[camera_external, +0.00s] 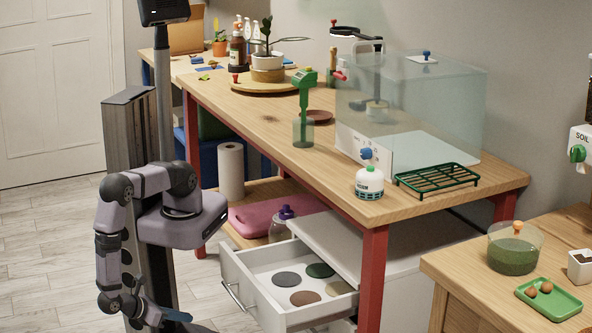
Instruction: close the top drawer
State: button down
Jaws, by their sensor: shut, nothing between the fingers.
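The white top drawer (240,271) is pulled out of the white cabinet (408,294) under the workbench, toward the left front. Its bar handle (232,296) is on the front panel. Several round flat discs in grey, green, brown and tan lie on the drawer's bottom. My gripper (182,317) hangs low at the left, near the bottom edge of the picture. It is shut and empty, to the left of the drawer front and apart from the handle. Its fingertips are small and partly hard to make out here.
A red table leg (373,280) stands beside the drawer's right side. A bottle with a purple cap (281,225) and a pink tray (262,214) sit behind the drawer on the low shelf. A side table (455,268) stands at right.

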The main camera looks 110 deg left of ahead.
jog(key=w+d+r+m+t, duration=0.2)
jog(key=w+d+r+t, duration=0.25)
jog(key=d+r, duration=0.3)
jog(key=t+y, duration=0.2)
jog(key=y, duration=0.1)
send_near(243, 274)
jog(key=shift+m, duration=0.3)
jog(key=x, duration=0.6)
jog(key=shift+w+a, duration=0.1)
jog(key=shift+w, duration=0.15)
jog(key=p+x, duration=0.2)
jog(key=x, duration=0.7)
jog(key=p+x, duration=0.2)
jog(key=x, duration=0.7)
jog(key=shift+a+f, duration=0.15)
jog(key=shift+f, duration=0.05)
jog(key=shift+s, duration=0.15)
